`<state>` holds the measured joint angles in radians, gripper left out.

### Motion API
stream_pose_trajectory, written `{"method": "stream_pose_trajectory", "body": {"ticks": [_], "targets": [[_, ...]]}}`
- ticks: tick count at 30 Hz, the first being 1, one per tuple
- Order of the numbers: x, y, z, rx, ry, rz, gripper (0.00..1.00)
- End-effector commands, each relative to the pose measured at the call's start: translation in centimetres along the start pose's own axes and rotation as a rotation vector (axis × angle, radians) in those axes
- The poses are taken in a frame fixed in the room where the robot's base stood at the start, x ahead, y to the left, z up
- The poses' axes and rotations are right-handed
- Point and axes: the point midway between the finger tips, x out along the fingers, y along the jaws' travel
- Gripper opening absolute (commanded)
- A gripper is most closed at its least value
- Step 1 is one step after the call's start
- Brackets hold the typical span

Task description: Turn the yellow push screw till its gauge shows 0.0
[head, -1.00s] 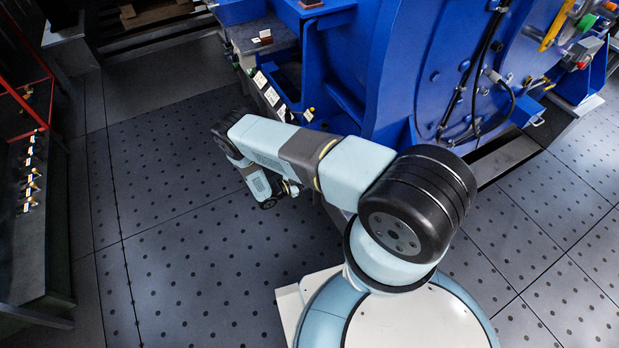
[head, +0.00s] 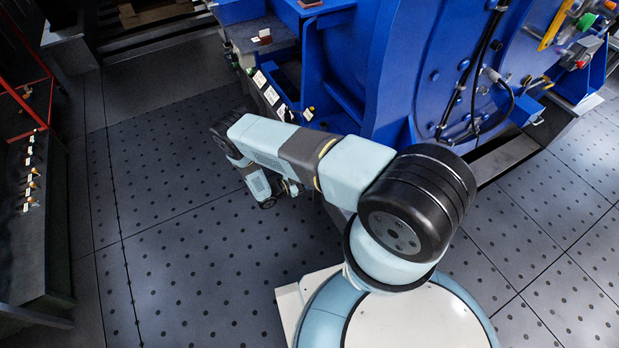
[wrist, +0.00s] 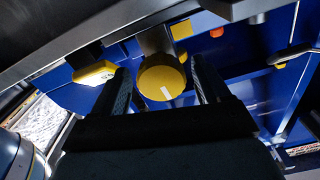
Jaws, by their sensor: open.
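The yellow push screw (wrist: 162,80) shows in the wrist view as a round yellow head with a white mark on its face, on a grey shaft. My gripper (wrist: 163,88) is open, with one dark finger on each side of the yellow head. A gap shows between the head and the left finger; I cannot tell whether the right finger touches it. In the head view my arm hides the screw.
A grey metal edge (wrist: 120,32) runs above the fingers in the wrist view. The blue motor housing (head: 365,60) stands in front of my arm. A dark rack with small tagged parts (head: 30,200) is at left. The tiled floor (head: 190,270) between is clear.

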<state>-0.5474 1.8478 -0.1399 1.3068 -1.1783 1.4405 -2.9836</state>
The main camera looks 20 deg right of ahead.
Motion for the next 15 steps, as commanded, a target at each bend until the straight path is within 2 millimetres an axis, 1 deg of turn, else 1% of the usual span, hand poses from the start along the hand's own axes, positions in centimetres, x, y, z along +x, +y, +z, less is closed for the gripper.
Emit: {"method": "stream_pose_trajectory", "body": {"ticks": [5,8,15], "targets": [[-1.6,-0.1,0.0,0.001,-0.001,-0.002,0.76],[-3.3,-0.1,0.1,0.001,-0.002,-0.003,0.76],[-8.0,0.1,0.1,0.0,-0.002,0.001,0.76]]}}
